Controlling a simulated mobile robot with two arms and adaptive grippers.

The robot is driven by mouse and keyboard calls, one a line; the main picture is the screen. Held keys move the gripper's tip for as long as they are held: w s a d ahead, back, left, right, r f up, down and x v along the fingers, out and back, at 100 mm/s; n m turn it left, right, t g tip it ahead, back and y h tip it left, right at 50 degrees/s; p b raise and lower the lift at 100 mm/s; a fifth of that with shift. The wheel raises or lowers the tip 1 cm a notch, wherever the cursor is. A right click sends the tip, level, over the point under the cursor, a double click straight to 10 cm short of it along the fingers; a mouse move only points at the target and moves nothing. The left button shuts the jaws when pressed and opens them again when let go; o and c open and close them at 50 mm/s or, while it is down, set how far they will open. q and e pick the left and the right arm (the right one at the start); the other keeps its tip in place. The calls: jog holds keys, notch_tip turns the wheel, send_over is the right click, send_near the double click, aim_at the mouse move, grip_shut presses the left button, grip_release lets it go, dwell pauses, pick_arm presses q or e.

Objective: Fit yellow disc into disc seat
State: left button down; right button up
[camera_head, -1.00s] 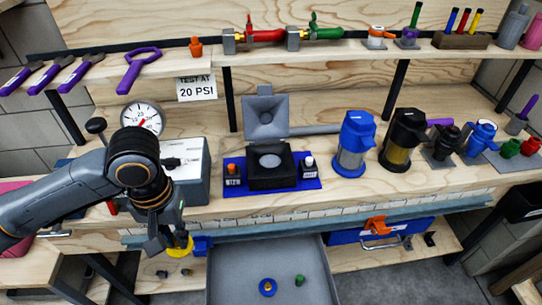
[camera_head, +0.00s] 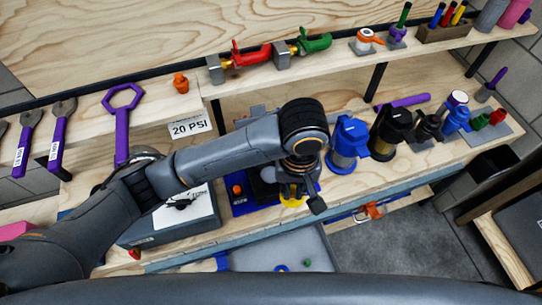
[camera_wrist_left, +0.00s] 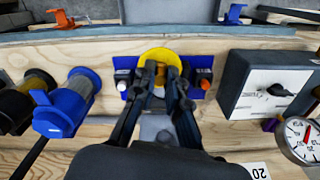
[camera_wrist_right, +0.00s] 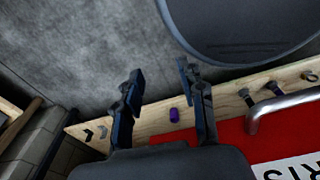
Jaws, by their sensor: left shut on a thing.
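The yellow disc (camera_head: 293,203) is held by my left gripper (camera_head: 297,193), which comes down in front of the bench. In the left wrist view the disc (camera_wrist_left: 160,57) sits between the shut fingertips (camera_wrist_left: 163,72), over the blue mat. The black box with the disc seat (camera_head: 262,190) stands on the blue mat (camera_head: 240,207), mostly hidden by my left arm. Its raised grey lid (camera_wrist_left: 155,128) shows between the fingers. Whether the disc touches the seat is hidden. My right gripper (camera_wrist_right: 160,72) is open and empty, away from the bench top.
A grey gauge box (camera_head: 175,220) stands left of the mat. A blue filter (camera_head: 347,145) and a black filter (camera_head: 390,135) stand to the right. An orange-capped bottle (camera_wrist_left: 205,85) and a white-capped bottle (camera_wrist_left: 122,80) flank the seat. A grey tray (camera_head: 250,258) is below.

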pick_arm(q)
jog(key=w+a+f, duration=0.1)
jog(key=w+f, duration=0.2)
jog(key=w+a+f, duration=0.2)
jog(key=w, duration=0.2)
jog(key=w+a+f, duration=0.1)
jog(key=w+f, duration=0.2)
jog(key=w, duration=0.1)
jog(key=shift+w+a+f, duration=0.25)
jog(key=shift+f, duration=0.05)
jog(key=shift+w+a+f, duration=0.15)
jog(key=shift+w+f, duration=0.2)
jog(key=shift+f, duration=0.15)
notch_tip(320, 180, down, 3)
jog(key=shift+f, duration=0.1)
pick_arm(e)
jog(key=shift+s+a, duration=0.4)
jog(key=shift+a, duration=0.05)
pick_arm(q)
jog(key=shift+f, duration=0.1)
pick_arm(e)
jog(key=shift+s, duration=0.1)
pick_arm(q)
jog(key=c, duration=1.4)
grip_release()
jog(key=shift+o, duration=0.2)
pick_arm(e)
jog(key=shift+a, duration=0.1)
